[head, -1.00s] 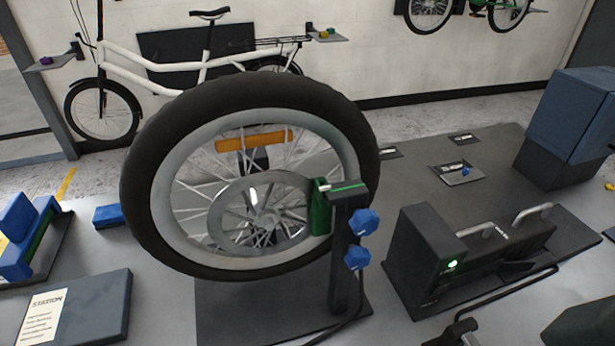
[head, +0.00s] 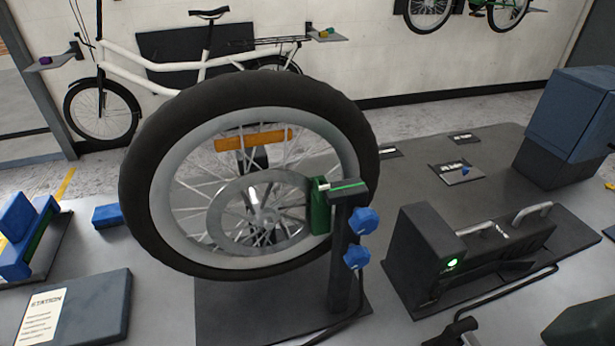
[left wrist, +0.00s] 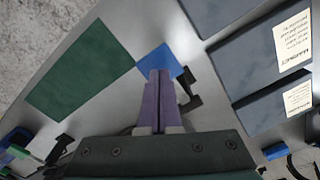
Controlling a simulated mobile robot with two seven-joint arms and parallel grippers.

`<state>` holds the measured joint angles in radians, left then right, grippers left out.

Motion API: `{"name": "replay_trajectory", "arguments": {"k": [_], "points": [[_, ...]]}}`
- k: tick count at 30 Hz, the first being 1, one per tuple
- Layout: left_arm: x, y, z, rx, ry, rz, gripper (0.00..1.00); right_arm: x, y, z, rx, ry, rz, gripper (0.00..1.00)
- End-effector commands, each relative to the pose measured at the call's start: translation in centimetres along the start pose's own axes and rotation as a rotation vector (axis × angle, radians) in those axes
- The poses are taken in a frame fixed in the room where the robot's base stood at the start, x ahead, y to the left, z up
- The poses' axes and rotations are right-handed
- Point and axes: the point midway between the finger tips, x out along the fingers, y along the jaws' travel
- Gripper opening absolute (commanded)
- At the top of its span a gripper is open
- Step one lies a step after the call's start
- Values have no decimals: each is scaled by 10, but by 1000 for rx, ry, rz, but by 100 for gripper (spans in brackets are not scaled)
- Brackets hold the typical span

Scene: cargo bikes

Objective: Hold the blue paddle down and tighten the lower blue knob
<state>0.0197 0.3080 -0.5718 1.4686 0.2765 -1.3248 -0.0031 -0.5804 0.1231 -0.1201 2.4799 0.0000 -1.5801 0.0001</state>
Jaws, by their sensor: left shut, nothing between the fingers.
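The lower blue knob (head: 357,256) sits on the dark upright post, under the upper blue knob (head: 364,220). The post stands beside the wheel (head: 140,190), and a green caliper (head: 320,205) straddles the wheel's disc (head: 220,205). In the left wrist view a blue flat piece (left wrist: 157,60), which looks like the paddle, lies at the tips of my left gripper (left wrist: 158,74). The purple fingers are shut and empty. They overlap the blue piece's near edge in the picture; I cannot tell whether they touch it. Neither gripper shows in the head view.
A black box with a green light (head: 453,263) and handles stands right of the post. A dark lever on a cable (head: 458,332) is at the bottom edge. A dark station board (head: 85,305) lies front left. A green mat (left wrist: 82,75) shows in the left wrist view.

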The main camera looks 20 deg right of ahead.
Motion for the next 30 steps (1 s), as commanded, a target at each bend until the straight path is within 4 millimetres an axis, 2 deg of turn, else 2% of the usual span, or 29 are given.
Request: {"name": "replay_trajectory", "arguments": {"k": [30], "points": [[32, 0, 0, 0, 0, 0, 0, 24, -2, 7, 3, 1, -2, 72]]}}
